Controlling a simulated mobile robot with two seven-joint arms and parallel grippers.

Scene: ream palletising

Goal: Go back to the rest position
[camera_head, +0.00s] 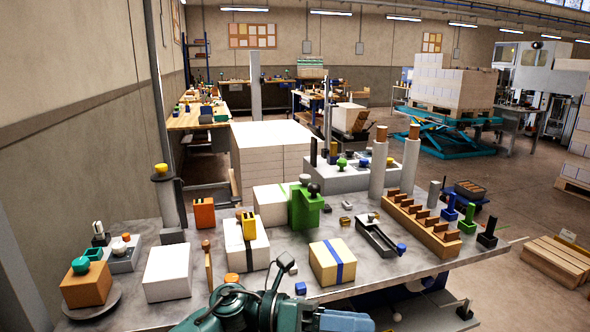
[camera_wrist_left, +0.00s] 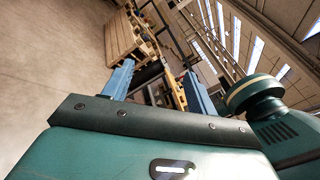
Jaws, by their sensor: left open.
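My left arm (camera_head: 235,308), teal and dark, is folded low at the bottom middle of the head view, in front of the table's near edge. In the left wrist view my left gripper (camera_wrist_left: 157,72) shows two blue fingers spread apart with nothing between them. Its fingers point away from the table toward the floor and a wooden pallet in the distance. It touches no object that I can see. My right gripper is in neither view.
The grey worktable (camera_head: 215,288) holds a white ream (camera_head: 167,273), a yellow box with a blue band (camera_head: 332,262), a green device (camera_head: 304,208) and a wooden rack (camera_head: 422,224). A pallet (camera_head: 560,262) lies on the floor at right. Open floor (camera_head: 520,195) shows beyond the table.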

